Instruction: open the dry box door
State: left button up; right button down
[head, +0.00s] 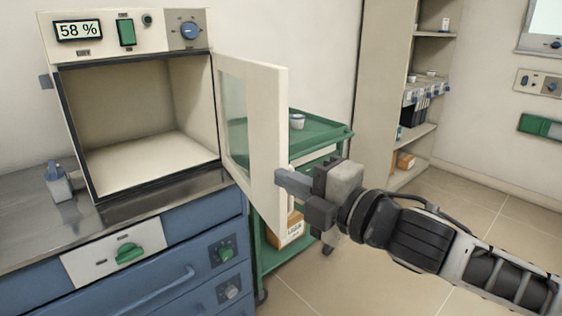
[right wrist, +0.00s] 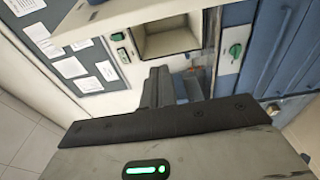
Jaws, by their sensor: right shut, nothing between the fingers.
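The dry box (head: 110,34) stands on the counter at the left, with a 58 % display on its top panel. Its chamber is empty and in plain view. Its door (head: 268,135), a cream frame with a glass pane, stands wide open, swung out on the right side. The chamber opening (right wrist: 168,40) also shows in the right wrist view. My right gripper (head: 283,182) is shut and empty, its tips at the door's outer edge, low down; I cannot tell whether they touch it. The closed fingers show in the right wrist view (right wrist: 158,86). My left gripper is out of view.
Blue drawers (head: 165,285) are below. A green cart (head: 325,130) stands behind the door. Shelves (head: 415,130) stand farther back. The floor at right is clear.

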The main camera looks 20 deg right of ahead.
aim_at(282, 162)
jog(key=w, duration=0.6)
jog(key=shift+w+a+p, duration=0.15)
jog(key=shift+w+p, duration=0.05)
jog(key=shift+p, duration=0.2)
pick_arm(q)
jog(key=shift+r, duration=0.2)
pick_arm(e)
jog(key=shift+d, duration=0.6)
jog(key=shift+w+d, duration=0.1)
jog(key=shift+d, duration=0.05)
